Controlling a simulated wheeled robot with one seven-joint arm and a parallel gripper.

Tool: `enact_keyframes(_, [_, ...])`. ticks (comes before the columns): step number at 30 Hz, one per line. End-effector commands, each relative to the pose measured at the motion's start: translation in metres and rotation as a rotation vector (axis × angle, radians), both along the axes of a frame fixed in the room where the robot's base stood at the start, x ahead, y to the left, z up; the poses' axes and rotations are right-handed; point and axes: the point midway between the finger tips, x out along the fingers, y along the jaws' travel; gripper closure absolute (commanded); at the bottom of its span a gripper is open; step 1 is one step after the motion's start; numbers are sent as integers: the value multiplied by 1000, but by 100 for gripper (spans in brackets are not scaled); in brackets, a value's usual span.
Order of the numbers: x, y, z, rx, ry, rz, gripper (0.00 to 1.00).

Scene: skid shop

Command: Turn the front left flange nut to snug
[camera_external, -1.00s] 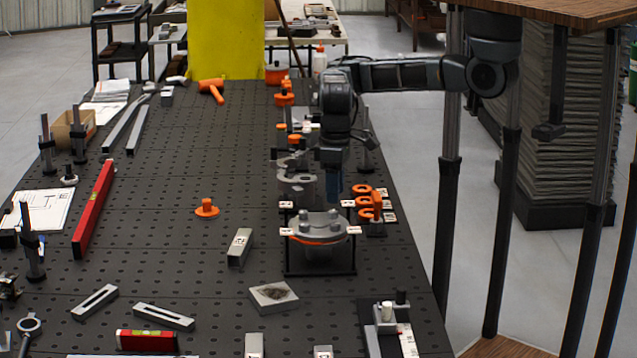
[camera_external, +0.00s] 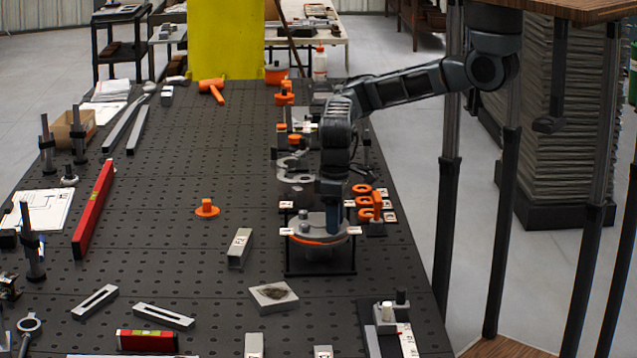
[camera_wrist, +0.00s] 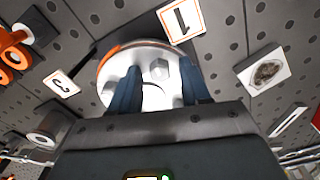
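The round grey flange (camera_external: 309,231) with an orange ring under it sits on a black stand at the right side of the bench; it also shows in the wrist view (camera_wrist: 118,62). One nut on a stud (camera_external: 304,222) stands uncovered on its left part. My gripper (camera_external: 333,228) points straight down over the flange's right part and hides what is there. In the wrist view my gripper's two blue fingers (camera_wrist: 160,72) are apart, with a hex nut (camera_wrist: 160,69) showing between their tips. I cannot tell whether the fingers touch it.
Another flange assembly (camera_external: 294,184) stands behind. A grey block (camera_external: 239,248) and a square plate (camera_external: 273,296) lie to the left and front. The bench middle is mostly clear.

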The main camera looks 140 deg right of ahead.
Motion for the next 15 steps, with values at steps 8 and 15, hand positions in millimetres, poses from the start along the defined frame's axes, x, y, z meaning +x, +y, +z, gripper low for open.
enact_keyframes(8, [0,0,0,0,0,0,81])
enact_keyframes(15, [0,0,0,0,0,0,100])
